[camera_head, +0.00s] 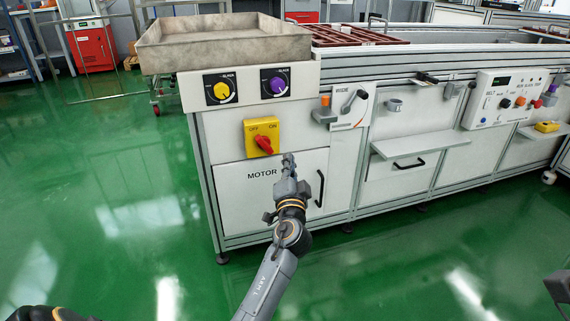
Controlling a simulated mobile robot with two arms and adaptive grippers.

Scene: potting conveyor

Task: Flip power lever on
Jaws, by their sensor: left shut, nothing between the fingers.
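The power switch is a yellow box (262,129) marked OFF on the left and ON on the right, on the white cabinet front above the word MOTOR. Its red lever (264,145) sticks out at the lower middle of the box; I cannot tell clearly which mark it is set to. My left gripper (288,163) is shut and empty. In the picture it is just right of and below the lever, in front of the MOTOR panel, with a small gap between them. My right gripper does not show clearly.
Two dials, yellow (221,91) and purple (277,83), sit above the switch under a grey tray (225,48). A black door handle (321,188) is right of my gripper. A small shelf (411,144) juts out farther right. Green floor (110,220) is clear at left.

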